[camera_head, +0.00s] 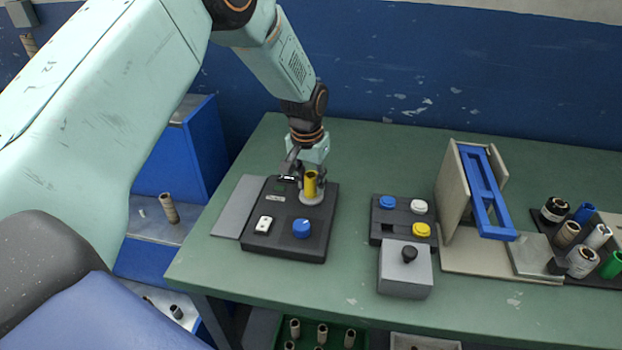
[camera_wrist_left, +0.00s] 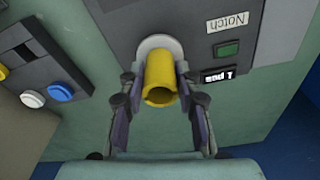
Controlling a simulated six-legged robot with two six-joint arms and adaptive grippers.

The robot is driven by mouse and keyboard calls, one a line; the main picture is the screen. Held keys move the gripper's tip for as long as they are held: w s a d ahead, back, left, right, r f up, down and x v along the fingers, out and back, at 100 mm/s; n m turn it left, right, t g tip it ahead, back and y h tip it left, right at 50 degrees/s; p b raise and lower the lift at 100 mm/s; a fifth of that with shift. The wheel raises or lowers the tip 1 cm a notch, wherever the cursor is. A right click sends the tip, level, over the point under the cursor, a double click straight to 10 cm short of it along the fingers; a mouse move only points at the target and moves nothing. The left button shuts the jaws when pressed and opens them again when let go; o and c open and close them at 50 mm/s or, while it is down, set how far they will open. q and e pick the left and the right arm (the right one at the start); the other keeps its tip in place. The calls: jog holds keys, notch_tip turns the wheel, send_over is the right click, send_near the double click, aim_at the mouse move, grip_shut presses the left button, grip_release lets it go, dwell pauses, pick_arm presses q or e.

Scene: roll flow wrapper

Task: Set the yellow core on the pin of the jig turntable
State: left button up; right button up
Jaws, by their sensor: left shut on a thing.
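The yellow core (camera_head: 310,184) stands nearly upright over the pale round turntable (camera_head: 312,198) at the back right of the dark jig box (camera_head: 290,240). In the left wrist view the yellow core (camera_wrist_left: 161,82) is between the fingers, its open end toward the camera, with the pale turntable (camera_wrist_left: 152,43) behind it. My left gripper (camera_head: 306,178) is shut on the core; it also shows in the left wrist view (camera_wrist_left: 160,92). The pin is hidden, and I cannot tell whether the core is around it or touches the turntable. My right gripper is not in view.
The jig box carries a blue knob (camera_head: 302,228) and a white switch (camera_head: 264,223). To its right is a button panel (camera_head: 402,218), then a blue frame on a stand (camera_head: 485,190) and a dark tray of rolls (camera_head: 605,278). Green table (camera_head: 350,160) is clear behind the panel.

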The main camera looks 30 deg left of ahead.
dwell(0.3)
pick_arm(q)
jog(key=o, duration=0.9)
jog(key=o, duration=0.5)
jog(key=shift+r+p, duration=3.7)
jog(key=shift+r, duration=0.25)
jog(key=shift+f, duration=0.1)
